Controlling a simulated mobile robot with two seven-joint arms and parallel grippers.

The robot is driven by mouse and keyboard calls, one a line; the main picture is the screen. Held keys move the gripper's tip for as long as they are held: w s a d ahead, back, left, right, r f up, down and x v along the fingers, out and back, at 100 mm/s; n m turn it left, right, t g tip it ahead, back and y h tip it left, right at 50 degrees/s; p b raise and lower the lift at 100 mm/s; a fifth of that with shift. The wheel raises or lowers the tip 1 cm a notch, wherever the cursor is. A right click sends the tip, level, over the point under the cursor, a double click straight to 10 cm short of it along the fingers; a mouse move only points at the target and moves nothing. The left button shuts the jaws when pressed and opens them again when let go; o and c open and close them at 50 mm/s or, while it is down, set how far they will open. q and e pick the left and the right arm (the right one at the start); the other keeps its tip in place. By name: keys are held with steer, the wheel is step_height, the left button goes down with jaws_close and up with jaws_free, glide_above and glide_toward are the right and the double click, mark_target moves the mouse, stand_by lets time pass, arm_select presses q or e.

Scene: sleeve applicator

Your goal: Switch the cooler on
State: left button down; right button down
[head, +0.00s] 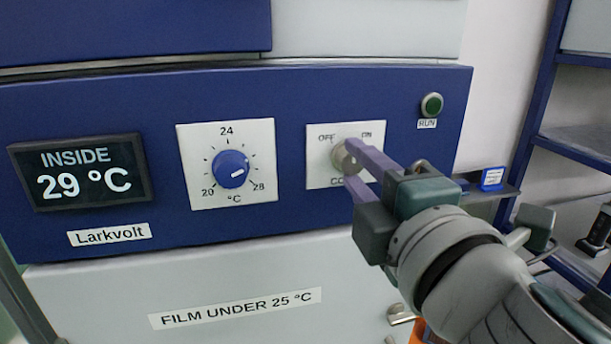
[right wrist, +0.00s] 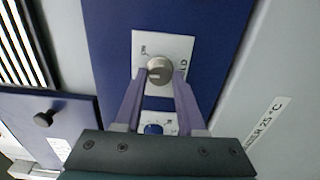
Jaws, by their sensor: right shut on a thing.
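The cooler's switch knob (head: 341,156) is a round metallic knob on a white plate (head: 318,172) marked OFF at the left and ON at the right. My right gripper (head: 354,160) is shut on the knob, with one lilac finger on each side of it. The right wrist view also shows the knob (right wrist: 160,70) between the fingers. The fingers partly cover the knob and the plate in the head view, so I cannot tell its setting. The RUN lamp (head: 432,105) is dark green. The display (head: 83,172) reads INSIDE 29 °C. My left gripper is out of view.
A blue temperature dial (head: 232,168), marked 20, 24 and 28, sits left of the switch. A label (head: 235,308) below says FILM UNDER 25 °C. A small blue box (head: 491,179) is on a ledge at right, near blue shelving (head: 527,110).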

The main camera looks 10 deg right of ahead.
steer(key=m, duration=0.4)
steer(key=shift+m+b, duration=0.3)
steer(key=shift+b, duration=0.1)
steer(key=m, duration=0.4)
steer(key=shift+m, duration=0.3)
steer(key=c, duration=0.5)
jaws_free()
